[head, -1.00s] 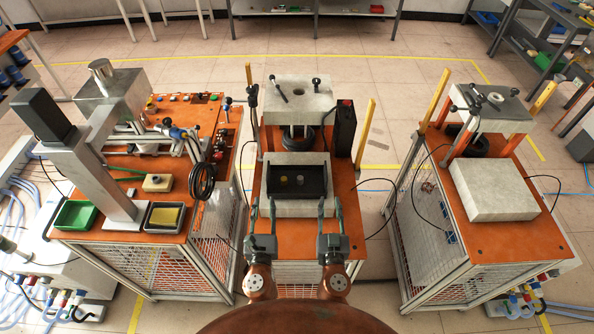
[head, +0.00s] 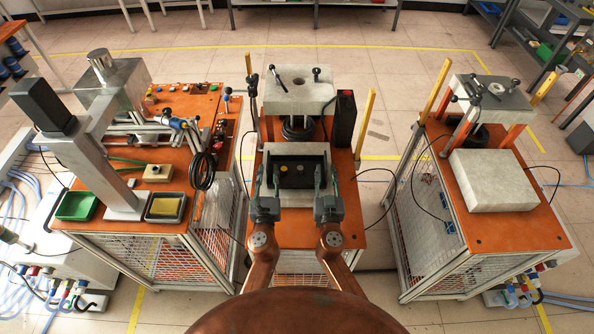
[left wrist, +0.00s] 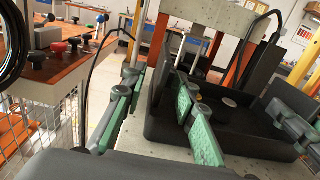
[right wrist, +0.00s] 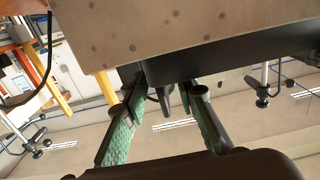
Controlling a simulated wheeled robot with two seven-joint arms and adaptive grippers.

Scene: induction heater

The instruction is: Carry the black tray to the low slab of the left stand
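The black tray (head: 298,185) sits on the low pale slab (head: 268,149) of the middle stand. A yellowish and a grey round piece show inside it. My left gripper (head: 266,176) is open at the tray's left side; in the left wrist view its green fingers (left wrist: 160,112) stand either side of the tray's wall (left wrist: 160,90), apparently without closing on it. My right gripper (head: 326,176) is open at the tray's right side; its parted fingers show in the right wrist view (right wrist: 160,115), with the tray (right wrist: 230,55) just beyond. The right stand's low slab (head: 492,180) is bare.
A raised block (head: 300,92) and a black box (head: 345,120) stand behind the tray. Yellow posts (head: 365,122) rise beside the stands. The left bench (head: 165,120) holds a grey column machine, a green bin (head: 76,206) and cables. A floor gap separates the middle and right stands.

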